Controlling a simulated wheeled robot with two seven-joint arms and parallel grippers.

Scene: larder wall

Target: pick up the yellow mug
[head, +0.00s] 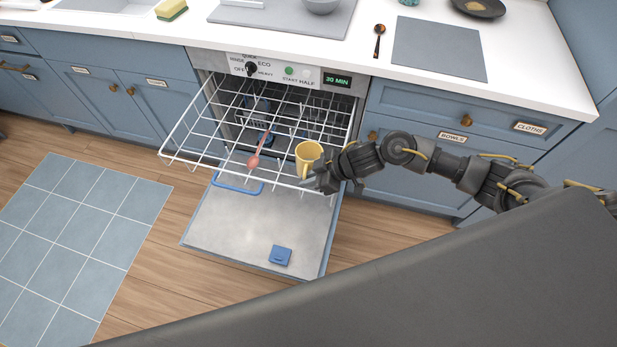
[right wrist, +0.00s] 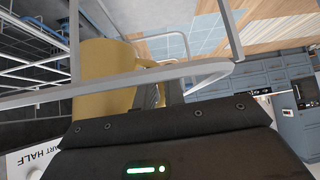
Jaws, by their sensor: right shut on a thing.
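The yellow mug (head: 307,158) is at the front right part of the dishwasher's pulled-out white upper rack (head: 190,160). It looks upright in the head view. My right gripper (head: 322,178) is at the mug's right front side, shut on the mug. In the right wrist view the mug (right wrist: 103,78) is large and close, with its handle side at the fingers (right wrist: 160,92). A rack wire crosses in front of the mug there. I cannot tell whether the mug rests on the rack or is raised. My left gripper is not in view.
A red spoon-like utensil (head: 256,154) lies in the rack. The dishwasher door (head: 225,225) is folded down below, with a blue square piece (head: 280,255) on it. The white counter (head: 545,70) and blue cabinets (head: 420,105) are behind.

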